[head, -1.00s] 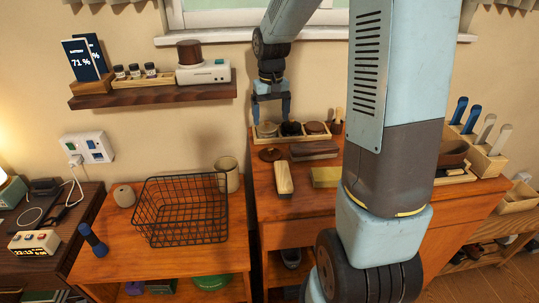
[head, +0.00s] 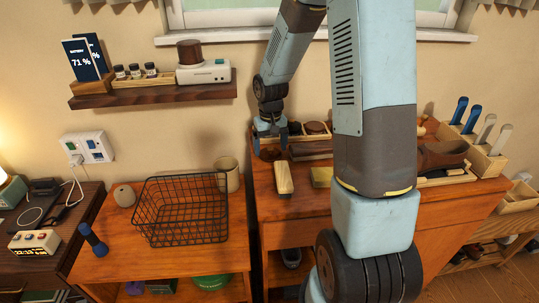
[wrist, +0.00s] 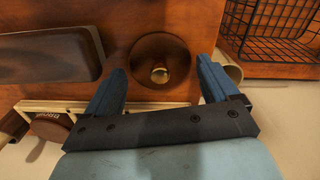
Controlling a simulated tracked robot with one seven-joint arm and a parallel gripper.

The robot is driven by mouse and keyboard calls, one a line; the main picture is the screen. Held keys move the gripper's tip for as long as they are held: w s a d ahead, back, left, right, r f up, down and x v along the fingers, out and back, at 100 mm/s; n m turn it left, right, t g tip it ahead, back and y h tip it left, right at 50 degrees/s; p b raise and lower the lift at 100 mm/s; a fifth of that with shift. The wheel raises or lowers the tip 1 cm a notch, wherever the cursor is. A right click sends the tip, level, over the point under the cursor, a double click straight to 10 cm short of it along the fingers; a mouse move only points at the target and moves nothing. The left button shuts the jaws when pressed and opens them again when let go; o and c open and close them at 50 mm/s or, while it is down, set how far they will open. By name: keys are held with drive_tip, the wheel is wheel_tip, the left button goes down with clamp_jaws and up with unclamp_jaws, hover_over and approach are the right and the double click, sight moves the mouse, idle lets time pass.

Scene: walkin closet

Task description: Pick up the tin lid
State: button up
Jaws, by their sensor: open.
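The tin lid (wrist: 148,53) is a dark brown disc with a small brass knob, lying on the orange-brown wooden cabinet top in the wrist view. My gripper (wrist: 162,72) is open and empty, with one blue finger at each side of the lid's near part. I cannot tell from the view how high the fingertips are above the wood. In the head view my gripper (head: 270,148) is low over the back left of the cabinet top and hides the lid.
A long dark brush (wrist: 50,58) lies left of the lid, and a wooden tray (wrist: 75,106) with a tin is close by. A pale-topped brush (head: 284,178) and a yellowish block (head: 321,177) lie in front.

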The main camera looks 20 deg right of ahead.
drive_tip(key=shift+f, duration=0.6)
drive_tip(key=shift+c, duration=0.3)
drive_tip(key=c, duration=0.6)
